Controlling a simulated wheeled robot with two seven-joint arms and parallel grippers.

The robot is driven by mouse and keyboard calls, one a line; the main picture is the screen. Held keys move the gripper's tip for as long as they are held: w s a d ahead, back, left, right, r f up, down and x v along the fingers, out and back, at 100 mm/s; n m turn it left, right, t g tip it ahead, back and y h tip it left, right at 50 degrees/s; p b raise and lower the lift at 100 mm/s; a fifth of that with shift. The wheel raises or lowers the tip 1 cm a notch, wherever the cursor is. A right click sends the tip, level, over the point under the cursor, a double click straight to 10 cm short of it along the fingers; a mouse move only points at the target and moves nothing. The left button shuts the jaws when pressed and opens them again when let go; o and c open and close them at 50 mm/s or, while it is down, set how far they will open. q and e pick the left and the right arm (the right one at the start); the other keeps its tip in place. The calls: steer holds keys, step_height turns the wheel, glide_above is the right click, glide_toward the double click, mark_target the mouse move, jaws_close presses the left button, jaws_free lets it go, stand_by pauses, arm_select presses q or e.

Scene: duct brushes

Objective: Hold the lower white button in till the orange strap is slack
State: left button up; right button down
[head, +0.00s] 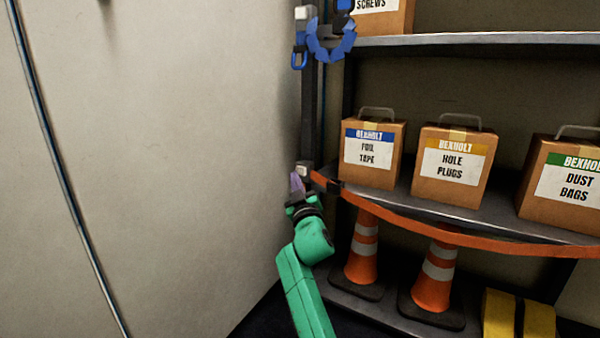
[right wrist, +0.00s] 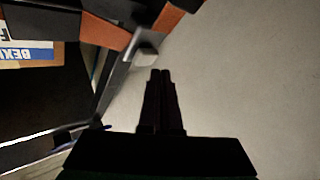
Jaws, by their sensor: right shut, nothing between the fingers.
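The lower white button (head: 302,170) is on a small housing on the dark upright post, at the left end of the orange strap (head: 430,228). The strap runs from there across the shelf front in a downward curve. In the right wrist view the white button (right wrist: 147,49) and the strap (right wrist: 107,33) lie beyond my fingertips. My right gripper (head: 296,180) is shut and empty, just below the button. In the right wrist view a small gap shows between its fingertips (right wrist: 160,72) and the button; I cannot tell the depth. My left gripper is out of view.
Boxes, such as the foil tape box (head: 372,180), stand on the shelf behind the orange strap. Traffic cones (head: 363,250) stand below.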

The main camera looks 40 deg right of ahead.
steer(key=shift+s+a, duration=0.25)
steer(key=shift+a, duration=0.55)
steer(key=shift+s+a, duration=0.2)
steer(key=shift+a, duration=0.6)
steer(key=shift+s+a, duration=0.25)
steer(key=shift+a, duration=0.55)
